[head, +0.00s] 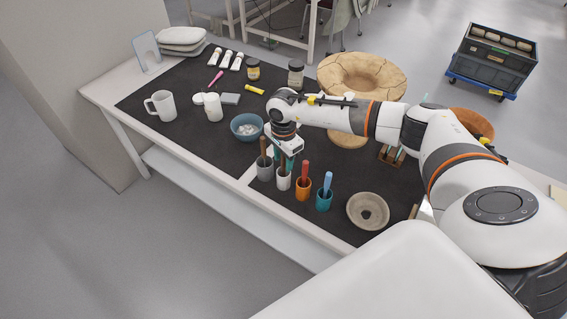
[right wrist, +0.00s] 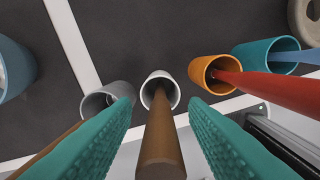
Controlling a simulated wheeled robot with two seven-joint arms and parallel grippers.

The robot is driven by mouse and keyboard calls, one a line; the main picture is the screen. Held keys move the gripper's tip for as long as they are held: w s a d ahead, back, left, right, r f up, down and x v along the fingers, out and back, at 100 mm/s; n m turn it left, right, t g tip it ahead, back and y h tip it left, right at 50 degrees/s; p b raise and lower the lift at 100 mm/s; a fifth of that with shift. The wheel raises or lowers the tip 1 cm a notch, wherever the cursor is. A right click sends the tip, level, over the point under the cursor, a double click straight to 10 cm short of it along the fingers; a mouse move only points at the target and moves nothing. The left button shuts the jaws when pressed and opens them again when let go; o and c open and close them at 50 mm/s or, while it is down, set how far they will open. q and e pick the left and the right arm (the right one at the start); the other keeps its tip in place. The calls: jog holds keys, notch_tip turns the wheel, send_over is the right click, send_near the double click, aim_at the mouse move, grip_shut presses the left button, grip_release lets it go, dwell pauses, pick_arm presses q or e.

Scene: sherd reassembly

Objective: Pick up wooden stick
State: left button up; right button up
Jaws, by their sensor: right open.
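A brown wooden stick (right wrist: 162,135) stands in a white cup (right wrist: 160,90), and the cup also shows in the head view (head: 284,182). My right gripper (head: 284,158) is above the white cup, pointing down. In the right wrist view, its two teal fingers are open, one on each side of the stick, with gaps between. Another brown stick (head: 263,146) stands in the grey cup (head: 265,171) just to the left; in the wrist view the left finger partly hides it. My left gripper is not in view.
To the right stand an orange cup (head: 303,189) with a red stick and a teal cup (head: 324,201) with a blue stick. A blue bowl (head: 240,128) is behind left. The dark mat's left front is clear.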

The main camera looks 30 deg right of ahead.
grip_shut()
notch_tip(320, 180, up, 9)
jog(key=shift+f+b, duration=0.15)
jog(key=shift+b, duration=1)
jog(key=shift+r, duration=0.7)
